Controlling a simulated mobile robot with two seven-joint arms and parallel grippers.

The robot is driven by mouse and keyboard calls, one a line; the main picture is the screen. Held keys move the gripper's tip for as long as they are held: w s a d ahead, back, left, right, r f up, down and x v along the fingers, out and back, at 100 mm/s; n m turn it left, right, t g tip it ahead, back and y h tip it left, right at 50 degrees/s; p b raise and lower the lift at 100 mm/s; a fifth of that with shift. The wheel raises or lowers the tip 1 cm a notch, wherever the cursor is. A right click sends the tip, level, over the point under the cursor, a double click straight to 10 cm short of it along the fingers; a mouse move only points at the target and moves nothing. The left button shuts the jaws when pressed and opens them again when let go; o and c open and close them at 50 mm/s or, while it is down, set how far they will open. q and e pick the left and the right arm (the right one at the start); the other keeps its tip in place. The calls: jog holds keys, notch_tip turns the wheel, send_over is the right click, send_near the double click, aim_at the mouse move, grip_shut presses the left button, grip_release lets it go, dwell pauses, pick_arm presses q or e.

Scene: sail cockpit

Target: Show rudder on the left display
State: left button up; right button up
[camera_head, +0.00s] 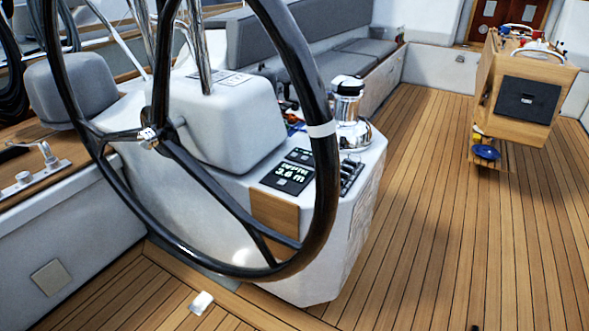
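A small dark display (287,178) is set in the white console (232,180) behind the steering wheel (322,190). It is lit and reads what looks like 3.6 m in pale green digits, with a short label above that I cannot read surely. A second small dark panel (299,156) sits just behind it; its content is too small to read. A row of dark switches (351,176) lies to the right of the display. Neither of my grippers is in view.
The wheel rim passes in front of the console, close to the switches. A chrome winch (348,105) stands on the console top. A wooden cockpit table (545,72) is at the back right. A small white object (201,302) lies on the floor.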

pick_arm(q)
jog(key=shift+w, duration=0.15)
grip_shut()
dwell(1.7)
